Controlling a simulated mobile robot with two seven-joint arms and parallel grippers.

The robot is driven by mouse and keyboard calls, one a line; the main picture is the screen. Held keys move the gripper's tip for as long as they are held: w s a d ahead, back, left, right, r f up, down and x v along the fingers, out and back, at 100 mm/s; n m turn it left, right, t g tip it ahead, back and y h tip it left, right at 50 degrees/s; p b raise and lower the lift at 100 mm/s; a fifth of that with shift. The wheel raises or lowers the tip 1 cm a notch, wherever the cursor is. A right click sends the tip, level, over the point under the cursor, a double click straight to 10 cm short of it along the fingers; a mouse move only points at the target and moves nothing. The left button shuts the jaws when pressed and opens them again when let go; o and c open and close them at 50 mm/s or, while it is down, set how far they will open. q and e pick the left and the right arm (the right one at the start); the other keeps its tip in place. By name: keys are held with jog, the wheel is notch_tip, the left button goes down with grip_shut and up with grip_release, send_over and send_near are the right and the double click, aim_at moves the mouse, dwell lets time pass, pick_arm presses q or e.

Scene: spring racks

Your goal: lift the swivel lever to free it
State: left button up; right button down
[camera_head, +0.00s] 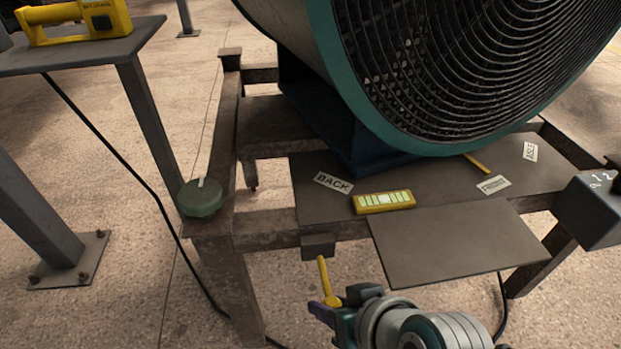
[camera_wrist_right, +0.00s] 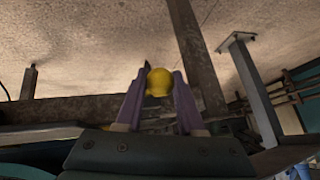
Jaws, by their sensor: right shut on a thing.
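The yellow lever (camera_head: 324,276) slants down from just below a dark block (camera_head: 318,245) on the front rail of the rack. My right gripper (camera_head: 330,306) is at the lever's lower end, with its purple fingers shut on it. In the right wrist view, the rounded yellow end of the lever (camera_wrist_right: 160,82) sits between the two purple fingers (camera_wrist_right: 160,100). The lever's joint at the block is too small to make out. My left gripper is not in view.
A large teal-rimmed fan (camera_head: 335,70) stands on the rack. A yellow level-like strip (camera_head: 384,202), a flat plate (camera_head: 450,245) and a green knob (camera_head: 201,197) are near the front. A dark box (camera_head: 590,210) is at the right. Floor shows left of the gripper.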

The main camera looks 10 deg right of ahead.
aim_at(331, 298)
jog(key=shift+w+r+p, duration=0.25)
jog(key=shift+r+p, duration=0.2)
jog(key=shift+r, duration=0.3)
jog(key=shift+w+r+p, duration=0.25)
jog(key=shift+r+p, duration=0.2)
jog(key=shift+r, duration=0.25)
jog(key=shift+w+r, duration=0.25)
jog(key=shift+r, duration=0.15)
jog(key=c, duration=0.9)
grip_release()
jog(key=shift+c, duration=0.2)
jog(key=o, duration=0.3)
jog(key=shift+w+a, duration=0.1)
jog(key=shift+w, duration=0.1)
jog(key=shift+o, duration=0.5)
jog(key=shift+s, duration=0.1)
jog(key=shift+s+f, duration=0.1)
jog(key=shift+p, duration=0.35)
